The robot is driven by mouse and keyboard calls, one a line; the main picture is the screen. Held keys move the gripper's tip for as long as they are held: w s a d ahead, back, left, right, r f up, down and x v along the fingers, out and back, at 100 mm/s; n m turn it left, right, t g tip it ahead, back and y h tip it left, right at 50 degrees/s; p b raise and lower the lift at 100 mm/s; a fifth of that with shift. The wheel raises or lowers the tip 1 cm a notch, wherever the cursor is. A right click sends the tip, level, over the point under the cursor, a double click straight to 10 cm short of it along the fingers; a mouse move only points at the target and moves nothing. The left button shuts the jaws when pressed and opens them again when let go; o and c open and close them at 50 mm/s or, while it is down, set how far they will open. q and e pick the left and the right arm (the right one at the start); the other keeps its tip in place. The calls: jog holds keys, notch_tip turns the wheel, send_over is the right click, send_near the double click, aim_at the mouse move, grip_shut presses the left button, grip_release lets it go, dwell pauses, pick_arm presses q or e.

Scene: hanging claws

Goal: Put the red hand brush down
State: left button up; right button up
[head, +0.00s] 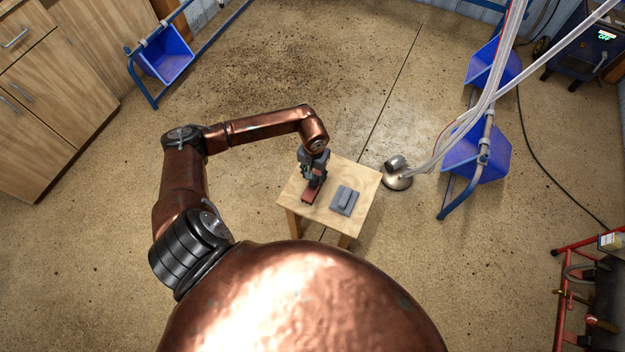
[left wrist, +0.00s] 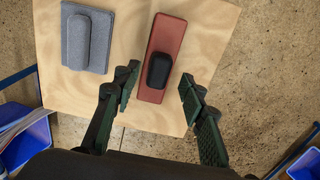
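The red hand brush (head: 309,196) lies flat on a small wooden table (head: 353,174). In the left wrist view the brush (left wrist: 165,42) shows a red board with a black grip (left wrist: 159,69) on top. My left gripper (head: 314,184) is above the brush in the head view. In the left wrist view my left gripper (left wrist: 160,88) is open, with one finger on each side of the brush's near end and a gap between each finger and the brush. My right gripper is not in view.
A grey block-like tool (head: 345,200) lies on the table to the right of the brush. A round metal base (head: 397,174) with pale hoses stands on the floor beside the table. Blue bins (head: 166,58) stand farther off, and wooden cabinets (head: 60,85) are at the left.

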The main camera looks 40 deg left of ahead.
aim_at(314, 181)
pick_arm(q)
notch_tip(314, 181, up, 7)
jog(key=shift+r+p, duration=0.2)
jog(key=shift+p, duration=0.1)
dwell(1.2)
